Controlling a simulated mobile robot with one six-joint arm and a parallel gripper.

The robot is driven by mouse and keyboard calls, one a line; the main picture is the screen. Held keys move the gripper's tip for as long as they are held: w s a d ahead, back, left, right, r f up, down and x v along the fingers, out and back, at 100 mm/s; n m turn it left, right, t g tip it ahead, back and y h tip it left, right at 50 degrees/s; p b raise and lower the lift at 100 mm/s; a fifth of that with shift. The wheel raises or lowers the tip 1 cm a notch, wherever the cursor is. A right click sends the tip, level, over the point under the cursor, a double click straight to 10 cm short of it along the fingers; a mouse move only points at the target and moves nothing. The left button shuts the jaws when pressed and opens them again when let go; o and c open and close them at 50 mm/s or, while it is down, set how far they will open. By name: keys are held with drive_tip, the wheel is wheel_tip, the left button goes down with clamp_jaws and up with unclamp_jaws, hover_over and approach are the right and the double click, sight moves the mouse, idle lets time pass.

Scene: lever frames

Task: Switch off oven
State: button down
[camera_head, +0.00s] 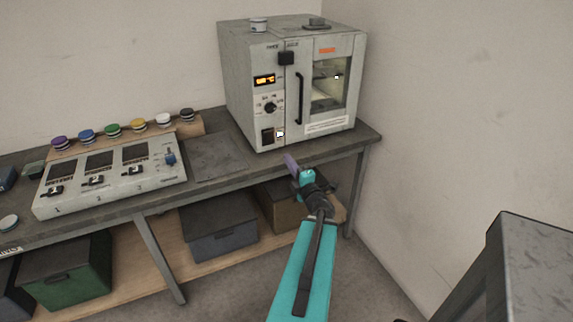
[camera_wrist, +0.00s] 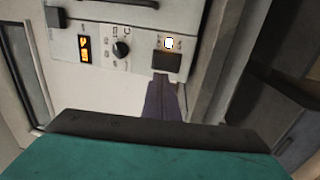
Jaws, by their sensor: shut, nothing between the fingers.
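The oven (camera_head: 241,88) is a pale grey box at the right end of the bench. Its front panel has a lit orange display (camera_head: 264,80), a round black knob (camera_head: 270,107) and a dark switch (camera_head: 267,136) at the bottom. A bright white square (camera_head: 280,133) glows beside the switch. In the wrist view the display (camera_wrist: 85,50), knob (camera_wrist: 121,48), switch (camera_wrist: 167,62) and white light (camera_wrist: 169,43) show too. My gripper (camera_head: 289,158), with purple fingers, is shut and empty in front of the oven's lower front. In the wrist view its fingertips (camera_wrist: 161,80) appear close to the switch; I cannot tell if they touch.
The oven door has a black vertical handle (camera_head: 299,98) and a window. A control box (camera_head: 110,190) with several levers stands left on the bench, before a row of coloured-lid jars. Bins sit below. A wall closes the right side; a grey cabinet (camera_head: 535,270) stands front right.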

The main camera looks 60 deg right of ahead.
sight(271, 135)
drive_tip(key=shift+b+x, duration=1)
drive_tip(key=shift+b, duration=2.05)
drive_tip(key=shift+p+x, duration=1)
drive_tip(key=shift+x, duration=4.75)
drive_tip(key=shift+w+r, duration=0.1)
drive_tip(key=shift+w+r+p, duration=0.2)
drive_tip(key=shift+r+p, duration=0.05)
drive_tip(key=shift+p, duration=0.4)
drive_tip(key=shift+s+d+f, duration=0.1)
drive_tip(key=shift+s+f, duration=0.1)
drive_tip(key=shift+f, duration=0.05)
